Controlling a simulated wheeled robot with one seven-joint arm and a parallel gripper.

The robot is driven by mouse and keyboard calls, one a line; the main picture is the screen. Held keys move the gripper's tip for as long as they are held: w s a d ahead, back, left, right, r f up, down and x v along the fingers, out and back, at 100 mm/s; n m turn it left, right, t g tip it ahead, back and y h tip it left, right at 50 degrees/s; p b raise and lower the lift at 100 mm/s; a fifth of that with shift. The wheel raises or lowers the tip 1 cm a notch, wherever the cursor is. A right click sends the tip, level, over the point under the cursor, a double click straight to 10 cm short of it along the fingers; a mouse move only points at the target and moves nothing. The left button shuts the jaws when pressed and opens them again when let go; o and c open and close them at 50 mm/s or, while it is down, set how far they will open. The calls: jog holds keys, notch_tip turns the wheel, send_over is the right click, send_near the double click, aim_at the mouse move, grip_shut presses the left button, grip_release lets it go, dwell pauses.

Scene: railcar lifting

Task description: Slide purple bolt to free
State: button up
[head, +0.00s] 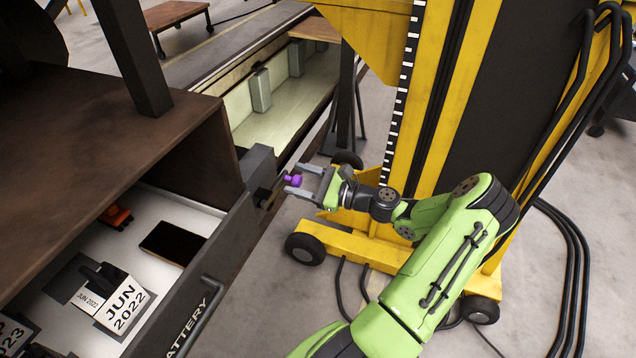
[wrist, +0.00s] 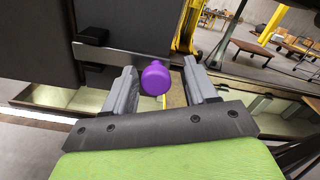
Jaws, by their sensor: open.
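The purple bolt (head: 293,180) sticks out from the dark grey latch block at the corner of the battery box. In the wrist view the purple bolt (wrist: 155,78) shows as a round knob between the two grey fingers. My gripper (head: 298,181) is open, with one finger on each side of the bolt. In the wrist view my gripper (wrist: 160,88) shows gaps beside the knob, and I cannot tell whether either finger touches it. The latch metal (wrist: 103,55) shows behind the bolt on a dark panel.
The open battery drawer (head: 206,222) holds a black pad and boxes marked JUN 2022. A yellow wheeled lifting column (head: 440,90) stands just behind my arm. A pit (head: 262,110) runs behind the box. Black cables lie on the floor at right.

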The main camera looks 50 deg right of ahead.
jog(key=v, duration=1.5)
jog(key=shift+b, duration=0.35)
jog(key=shift+a, duration=0.1)
